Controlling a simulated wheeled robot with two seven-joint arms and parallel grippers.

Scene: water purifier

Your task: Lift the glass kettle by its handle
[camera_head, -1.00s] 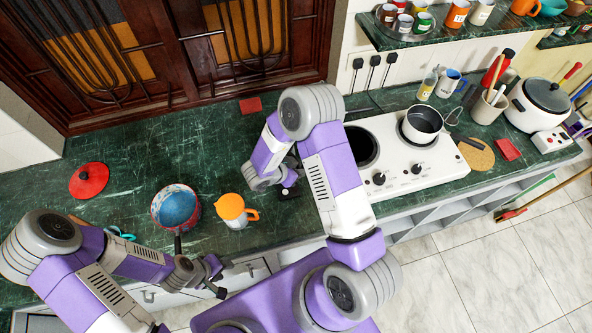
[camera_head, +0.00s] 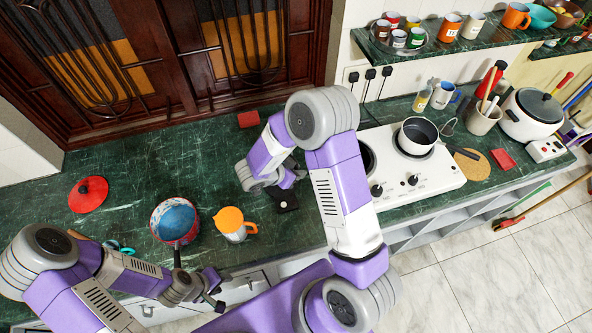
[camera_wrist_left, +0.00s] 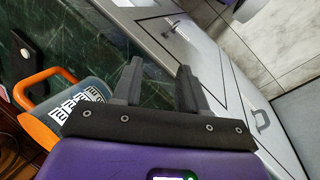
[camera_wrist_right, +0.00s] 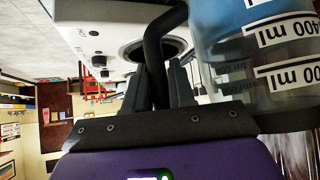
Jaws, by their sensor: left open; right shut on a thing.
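My right gripper (camera_wrist_right: 163,85) is shut on that handle. In the head view my right arm hides the kettle, and my right gripper (camera_head: 297,178) is seen only in part. A black flat piece (camera_head: 286,202) lies on the counter just below that gripper. My left gripper (camera_head: 216,291) is open and empty at the counter's front edge; its two parted fingers also show in the left wrist view (camera_wrist_left: 160,85).
A jug with an orange lid (camera_head: 230,219) and a red pot with a blue inside (camera_head: 174,221) stand left of my right gripper. The white stove (camera_head: 440,173) with a saucepan (camera_head: 416,138) is to the right. The counter behind the pot is clear.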

